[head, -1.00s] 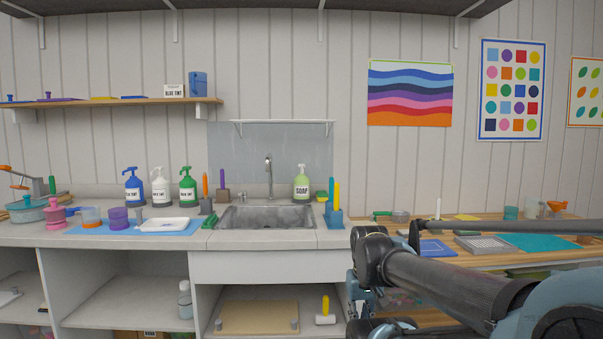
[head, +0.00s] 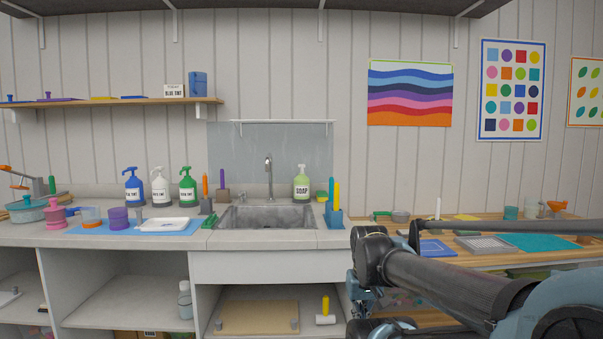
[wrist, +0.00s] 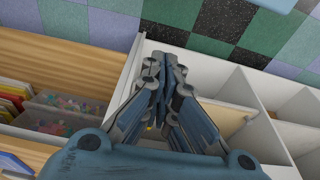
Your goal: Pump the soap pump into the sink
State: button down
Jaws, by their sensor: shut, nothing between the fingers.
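The soap pump (head: 301,187) is a light green bottle labelled SOAP with a pale pump head. It stands upright on the counter behind the right part of the sink. The sink (head: 268,217) is a grey basin set in the counter, with a metal tap (head: 268,175) behind it. My gripper (wrist: 160,88) points down in the wrist view, its fingers together with nothing between them. In the head view only its bluish parts (head: 362,296) show, low and right of the sink, well apart from the soap pump and partly hidden by my arm.
Blue (head: 134,187), white (head: 159,187) and green (head: 187,186) pump bottles stand left of the sink. A blue holder with tools (head: 334,216) stands at the sink's right. A wooden table (head: 470,262) with trays lies right. Open shelves (head: 130,302) are below the counter.

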dwell(0.3)
jog(key=w+a+r+t, duration=0.3)
jog(key=w+r+t, duration=0.1)
jog(key=w+r, duration=2.45)
jog(key=w+a+r+t, duration=0.1)
jog(key=w+r, duration=0.3)
jog(key=w, duration=0.8)
jog(key=w+a+r+t+y, duration=0.1)
jog(key=w+a+r, duration=0.2)
jog(key=w, duration=0.9)
jog(key=w+a+r+m+t, duration=0.1)
jog(key=w+a+r, duration=0.2)
jog(key=w, duration=0.9)
jog(key=shift+w+r+y, duration=0.15)
jog(key=shift+r+y, duration=0.15)
jog(key=shift+r, duration=1.35)
jog(key=x, duration=1)
